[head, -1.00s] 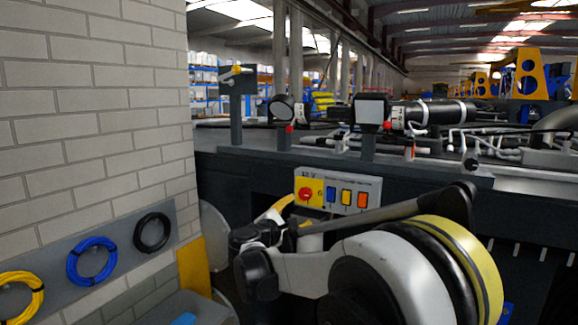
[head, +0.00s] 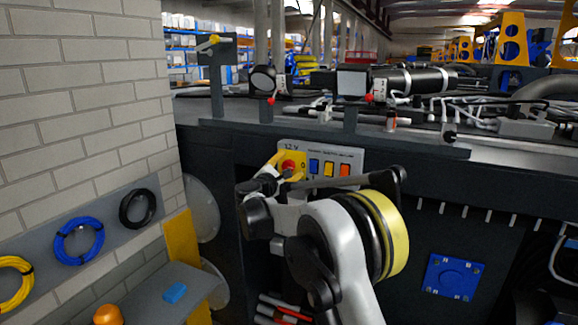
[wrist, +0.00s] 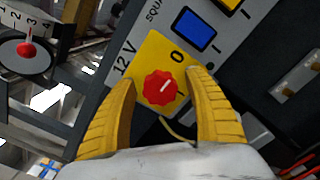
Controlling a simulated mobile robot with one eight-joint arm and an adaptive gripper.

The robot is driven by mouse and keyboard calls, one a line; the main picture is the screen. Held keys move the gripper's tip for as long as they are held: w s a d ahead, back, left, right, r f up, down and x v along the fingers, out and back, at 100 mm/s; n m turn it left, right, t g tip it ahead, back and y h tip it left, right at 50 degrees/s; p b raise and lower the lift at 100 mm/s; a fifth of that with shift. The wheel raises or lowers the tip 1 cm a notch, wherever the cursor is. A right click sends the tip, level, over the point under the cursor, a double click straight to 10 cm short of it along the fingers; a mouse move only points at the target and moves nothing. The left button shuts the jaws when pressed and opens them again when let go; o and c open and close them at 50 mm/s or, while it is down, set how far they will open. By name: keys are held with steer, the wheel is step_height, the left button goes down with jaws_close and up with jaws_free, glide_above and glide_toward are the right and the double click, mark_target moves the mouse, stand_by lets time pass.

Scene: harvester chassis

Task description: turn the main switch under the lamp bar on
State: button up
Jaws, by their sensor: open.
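The main switch is a red knob (wrist: 160,90) on a yellow plate marked "12 V" and "0". It also shows as a small red spot in the head view (head: 289,166), partly behind my gripper. A pale line on the knob slants toward the upper right in the wrist view; I cannot tell which setting it marks. My gripper (wrist: 161,76) is open, with one yellow finger on each side of the knob and visible gaps between. It shows at the panel in the head view (head: 279,171). The lamp bar (head: 310,135) runs above the panel.
Blue (head: 314,166), yellow (head: 328,169) and orange (head: 345,171) switches sit right of the knob. Lamps (head: 353,82) and a red-knobbed part (wrist: 25,50) stand above. A brick wall (head: 80,110) and a grey ledge (head: 165,292) lie left.

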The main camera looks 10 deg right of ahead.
steer(key=c, duration=1.2)
steer(key=shift+m+b, duration=0.3)
steer(key=m+b, duration=0.2)
steer(key=m, duration=0.1)
steer(key=shift+f, duration=0.1)
steer(key=m+b, duration=0.2)
steer(key=m, duration=0.2)
steer(key=shift+m+b, duration=0.35)
steer(key=shift+m, duration=0.05)
steer(key=m+b, duration=0.1)
steer(key=m, duration=0.3)
steer(key=shift+m, duration=0.3)
steer(key=m+b, duration=0.1)
steer(key=m, duration=0.3)
steer(key=shift+m, duration=0.4)
steer(key=shift+b, duration=0.3)
